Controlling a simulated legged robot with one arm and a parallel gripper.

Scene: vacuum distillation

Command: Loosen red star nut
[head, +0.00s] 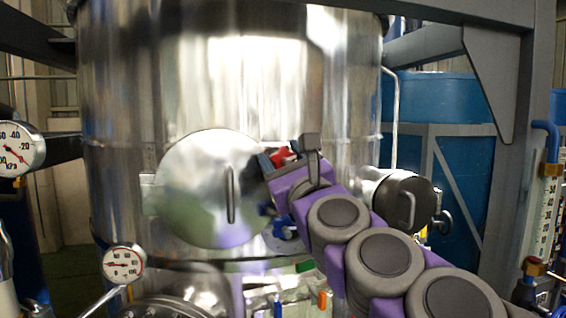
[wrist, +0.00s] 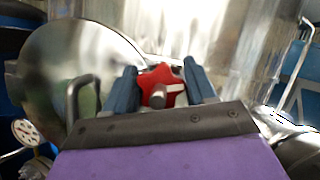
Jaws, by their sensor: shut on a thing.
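The red star nut (wrist: 160,84) is on the front of the steel tank, at the right edge of the round hatch, with a grey stud end showing at its middle. My gripper (wrist: 162,86) has its two blue fingers on either side of the nut and is shut on it. In the head view the nut (head: 281,157) shows as a small red patch by my gripper (head: 278,160), partly hidden by my wrist. The round steel hatch (head: 205,190) lies flat against the tank, with a vertical handle (head: 231,194) left of the nut.
The large steel tank (head: 190,75) fills the middle. A capped side port with a handle (head: 405,200) sticks out right of my arm. Gauges (head: 17,148) and (head: 124,264) stand at left. A blue barrel (head: 455,100) and a grey frame post (head: 520,150) are at right.

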